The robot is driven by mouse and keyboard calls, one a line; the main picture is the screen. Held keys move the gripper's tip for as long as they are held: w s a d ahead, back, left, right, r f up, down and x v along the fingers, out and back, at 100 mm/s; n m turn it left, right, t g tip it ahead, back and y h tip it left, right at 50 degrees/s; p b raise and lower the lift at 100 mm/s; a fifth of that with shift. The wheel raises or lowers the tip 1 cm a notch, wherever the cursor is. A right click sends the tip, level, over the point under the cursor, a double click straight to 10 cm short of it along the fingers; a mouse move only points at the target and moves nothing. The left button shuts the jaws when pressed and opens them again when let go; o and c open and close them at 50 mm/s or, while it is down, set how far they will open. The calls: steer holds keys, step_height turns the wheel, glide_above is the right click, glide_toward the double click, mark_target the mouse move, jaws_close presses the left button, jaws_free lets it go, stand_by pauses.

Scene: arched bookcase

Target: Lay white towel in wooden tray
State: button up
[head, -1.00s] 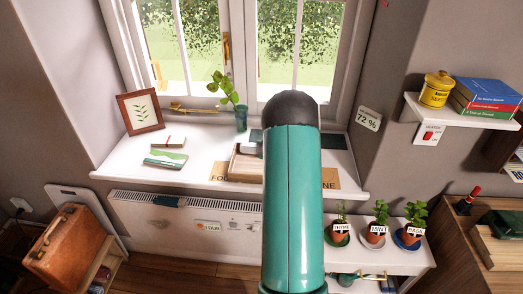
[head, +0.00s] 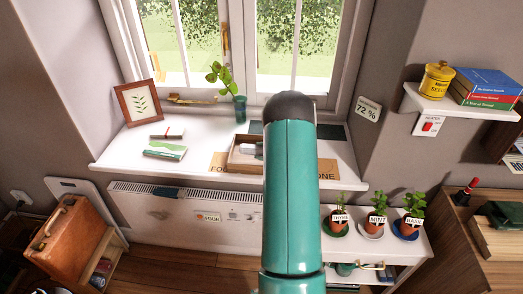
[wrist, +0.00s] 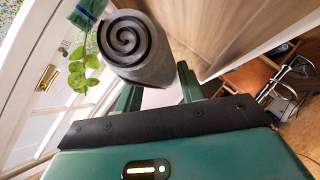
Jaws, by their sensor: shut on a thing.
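The wooden tray (head: 233,157) sits on the white windowsill, partly hidden by my teal arm. A pale item (head: 250,149) shows inside it, too small to make out. In the wrist view, my gripper (wrist: 160,92) is shut on a rolled towel (wrist: 150,62), whose spiral end faces up and left. The towel looks grey in this light. A broad pale wooden surface is close beside the towel on the right; I cannot tell whether it is the tray. In the head view my gripper and the held towel are hidden behind the arm.
A plant in a teal vase (head: 241,108) stands just behind the tray, with a framed leaf print (head: 139,103) and booklets (head: 165,151) to the left. Potted herbs (head: 375,222) stand on a lower white shelf to the right. A radiator (head: 185,208) is below the sill.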

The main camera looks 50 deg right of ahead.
steer(key=shift+f, duration=1.1)
steer(key=shift+r, duration=4)
steer(key=shift+w+d+f, duration=0.45)
steer(key=shift+d+f, duration=0.15)
steer(key=shift+f, duration=0.35)
steer(key=shift+w+d+f, duration=0.5)
steer(key=shift+d+f, duration=0.05)
steer(key=shift+f, duration=0.35)
steer(key=shift+w+d+f, duration=0.45)
steer(key=shift+d+f, duration=0.15)
steer(key=shift+f, duration=0.35)
steer(key=shift+f, duration=1.55)
steer(key=shift+r, duration=0.1)
